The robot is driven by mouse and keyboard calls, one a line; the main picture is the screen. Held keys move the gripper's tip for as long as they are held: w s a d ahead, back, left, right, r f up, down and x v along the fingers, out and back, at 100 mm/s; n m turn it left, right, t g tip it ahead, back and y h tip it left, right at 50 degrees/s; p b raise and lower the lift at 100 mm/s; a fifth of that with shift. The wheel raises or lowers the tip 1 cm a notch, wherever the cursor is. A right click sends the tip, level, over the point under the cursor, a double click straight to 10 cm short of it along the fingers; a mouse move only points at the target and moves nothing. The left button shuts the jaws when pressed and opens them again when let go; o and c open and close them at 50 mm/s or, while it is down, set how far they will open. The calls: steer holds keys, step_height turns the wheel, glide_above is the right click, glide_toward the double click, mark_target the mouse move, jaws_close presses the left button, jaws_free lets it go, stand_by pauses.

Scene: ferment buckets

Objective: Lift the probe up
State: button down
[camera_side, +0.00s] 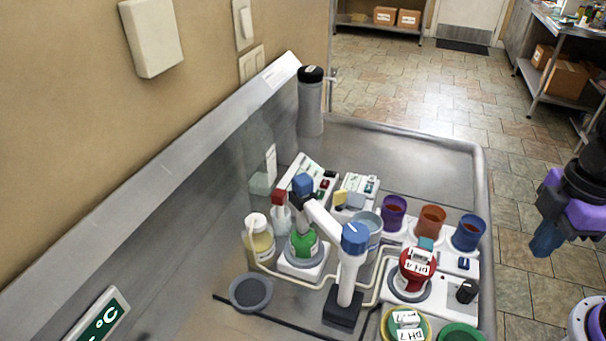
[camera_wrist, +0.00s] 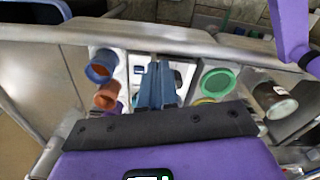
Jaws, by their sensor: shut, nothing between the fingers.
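A white jointed stand with a blue knob (camera_side: 355,237) rises from a dark base on the bench. Its arm reaches left to a blue-capped part (camera_side: 302,184), which seems to be the probe. This part hangs over a green vessel (camera_side: 303,243) on a white round-topped device; whether its tip is inside is hidden. My gripper (camera_side: 545,240), purple with blue fingers, is at the right, beyond the bench edge and well apart from the stand. In the wrist view the fingers (camera_wrist: 157,87) are together and empty. The probe cannot be made out there.
Purple, orange and blue cups (camera_side: 468,233) stand along the right side. A red vessel (camera_side: 418,268) with a pH label is right of the stand. A yellow-liquid bottle (camera_side: 258,235) and a dark bowl (camera_side: 250,291) are left.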

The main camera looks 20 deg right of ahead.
steer(key=shift+s+d+f, duration=0.1)
steer(key=shift+s+d, duration=0.1)
steer(key=shift+s, duration=0.05)
